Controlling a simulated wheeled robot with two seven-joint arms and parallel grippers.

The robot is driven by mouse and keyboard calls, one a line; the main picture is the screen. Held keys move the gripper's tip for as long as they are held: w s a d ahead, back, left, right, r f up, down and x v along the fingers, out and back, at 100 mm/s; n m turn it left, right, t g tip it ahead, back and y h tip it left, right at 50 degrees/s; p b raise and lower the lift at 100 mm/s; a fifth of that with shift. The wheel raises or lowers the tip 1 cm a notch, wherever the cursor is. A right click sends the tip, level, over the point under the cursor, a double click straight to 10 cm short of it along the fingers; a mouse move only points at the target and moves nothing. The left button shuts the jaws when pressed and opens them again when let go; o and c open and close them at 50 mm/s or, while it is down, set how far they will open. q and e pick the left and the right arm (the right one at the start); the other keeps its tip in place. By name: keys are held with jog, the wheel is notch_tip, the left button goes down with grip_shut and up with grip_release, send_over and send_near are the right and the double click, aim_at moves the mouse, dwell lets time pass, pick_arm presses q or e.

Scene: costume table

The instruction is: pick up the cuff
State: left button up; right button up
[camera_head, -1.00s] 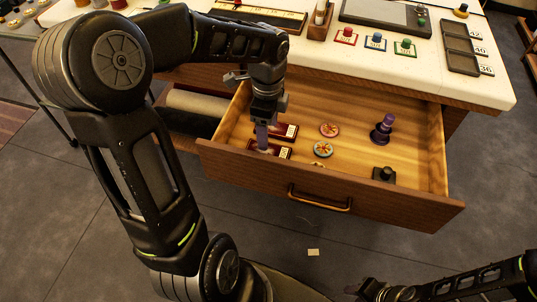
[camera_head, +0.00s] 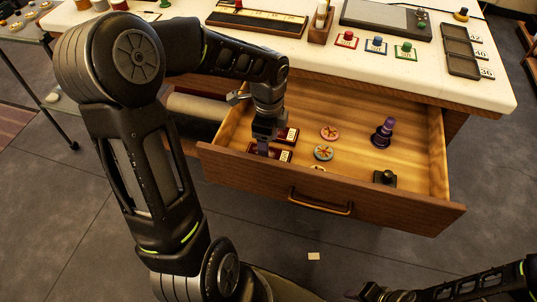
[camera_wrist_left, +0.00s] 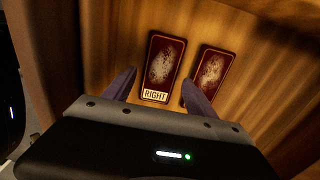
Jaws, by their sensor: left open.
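Two flat dark red rectangular pieces lie side by side in the open drawer; I take them as the cuffs. In the left wrist view one cuff (camera_wrist_left: 163,62) has a "RIGHT" label at its near end. The other cuff (camera_wrist_left: 209,72) lies beside it, its near end partly behind a finger. In the head view they are the far cuff (camera_head: 290,135) and the near cuff (camera_head: 283,156), partly hidden by my gripper. My left gripper (camera_wrist_left: 159,80) is open, its fingers on either side of the "RIGHT" cuff; contact is unclear. My right gripper (camera_head: 368,291) is at the bottom edge.
The drawer (camera_head: 410,165) also holds round badges (camera_head: 329,133), a purple spool-like piece (camera_head: 383,133) and a black block (camera_head: 385,177). Its front wall (camera_head: 400,205) stands close to my left gripper. The tabletop (camera_head: 300,45) above carries trays and stamps.

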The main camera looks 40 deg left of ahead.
pick_arm(q)
jog(key=shift+f, duration=1.6)
jog(key=c, duration=1.3)
jog(key=shift+r, duration=0.15)
notch_tip(320, 180, up, 10)
jog(key=shift+f+p, duration=0.1)
jog(key=shift+p, duration=0.3)
